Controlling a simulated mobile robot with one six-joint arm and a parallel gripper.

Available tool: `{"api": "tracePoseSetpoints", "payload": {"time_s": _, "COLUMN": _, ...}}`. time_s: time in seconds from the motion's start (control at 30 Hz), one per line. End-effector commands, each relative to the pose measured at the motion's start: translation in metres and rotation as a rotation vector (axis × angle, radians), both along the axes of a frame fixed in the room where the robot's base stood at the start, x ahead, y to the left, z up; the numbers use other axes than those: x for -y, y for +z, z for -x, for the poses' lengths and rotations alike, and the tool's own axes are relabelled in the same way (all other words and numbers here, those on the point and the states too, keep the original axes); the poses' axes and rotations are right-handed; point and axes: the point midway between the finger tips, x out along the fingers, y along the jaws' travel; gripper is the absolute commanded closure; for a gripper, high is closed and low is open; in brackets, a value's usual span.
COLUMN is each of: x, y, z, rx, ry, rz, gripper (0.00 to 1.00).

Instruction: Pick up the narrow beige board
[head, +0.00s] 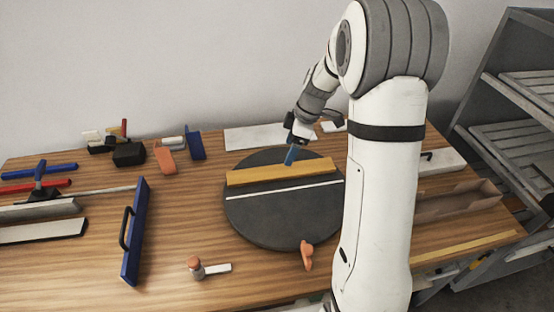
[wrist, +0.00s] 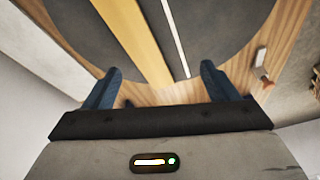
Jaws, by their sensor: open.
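A narrow yellow-beige board (head: 268,174) lies across a dark round plate (head: 270,220) on the wooden table. My gripper (head: 291,156) is at the far side of this board, pointing down, with blue fingers. In the wrist view my gripper (wrist: 160,78) is open, with its two fingers apart and nothing held. The board (wrist: 136,40) runs into the space between the fingers in that view. A thin white strip (wrist: 175,35) beside it also shows between them. I cannot tell how high the fingertips are above the plate.
The thin white strip (head: 285,191) lies on the plate in front of the board. A blue tool with a black handle (head: 133,235) stands at left. An orange object (head: 307,255) is near the plate's front edge. A white panel (head: 260,136) lies behind. A grey rack (head: 515,110) is at right.

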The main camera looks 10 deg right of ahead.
Motion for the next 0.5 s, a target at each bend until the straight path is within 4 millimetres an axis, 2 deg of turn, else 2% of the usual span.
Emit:
{"api": "tracePoseSetpoints", "payload": {"time_s": 0.1, "x": 0.006, "y": -0.026, "z": -0.024, "rx": 0.030, "ry": 0.133, "rz": -0.038, "gripper": 0.20}}
{"api": "tracePoseSetpoints", "payload": {"time_s": 0.2, "x": 0.009, "y": -0.040, "z": -0.036, "rx": 0.054, "ry": 0.210, "rz": -0.060, "gripper": 0.20}}
{"api": "tracePoseSetpoints", "payload": {"time_s": 0.5, "x": 0.004, "y": -0.069, "z": -0.044, "rx": 0.073, "ry": 0.270, "rz": -0.075, "gripper": 0.20}}
